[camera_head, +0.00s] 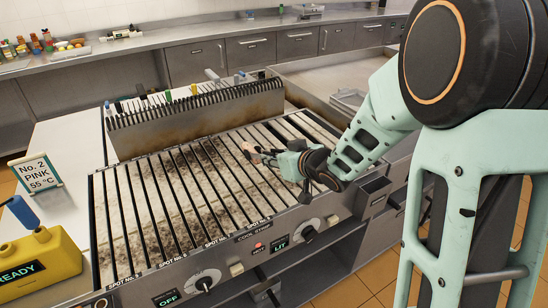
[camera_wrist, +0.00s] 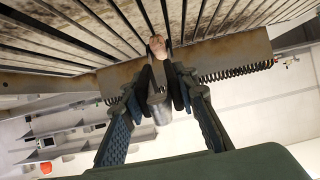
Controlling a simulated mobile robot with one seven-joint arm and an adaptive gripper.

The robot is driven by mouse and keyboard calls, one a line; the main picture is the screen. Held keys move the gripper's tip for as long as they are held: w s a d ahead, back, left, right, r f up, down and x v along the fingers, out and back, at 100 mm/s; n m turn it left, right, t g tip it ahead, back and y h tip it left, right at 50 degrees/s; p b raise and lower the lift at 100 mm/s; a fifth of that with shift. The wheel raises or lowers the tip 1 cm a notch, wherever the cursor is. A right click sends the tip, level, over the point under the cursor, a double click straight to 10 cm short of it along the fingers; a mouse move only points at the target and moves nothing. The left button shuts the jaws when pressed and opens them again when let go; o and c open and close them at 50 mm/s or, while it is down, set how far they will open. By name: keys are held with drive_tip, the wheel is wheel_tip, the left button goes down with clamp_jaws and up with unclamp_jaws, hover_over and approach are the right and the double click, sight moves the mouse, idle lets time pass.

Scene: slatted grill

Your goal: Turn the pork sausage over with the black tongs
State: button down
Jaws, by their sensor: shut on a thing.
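My gripper (camera_head: 282,158) is low over the right part of the slatted grill (camera_head: 185,200). In the wrist view its two fingers (camera_wrist: 156,82) are shut on the tongs (camera_wrist: 157,106), which look dark grey with a blunt near end. The pinkish pork sausage (camera_wrist: 157,46) shows at the far end of the tongs, over the slats. In the head view the sausage (camera_head: 248,148) is a small pale pink shape just left of my gripper. The tongs' tips are mostly hidden, so I cannot tell whether they grip the sausage or only touch it.
A raised, browned metal guard (camera_head: 195,118) runs along the grill's back. A "No. 2 PINK 55 °C" sign (camera_head: 39,172) and a yellow device reading "READY" (camera_head: 40,258) stand at the left. Knobs (camera_head: 204,284) line the front. The grill's left slats are clear.

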wheel_tip(320, 180, up, 5)
drive_tip(key=p, duration=0.4)
drive_tip(key=shift+r, duration=0.15)
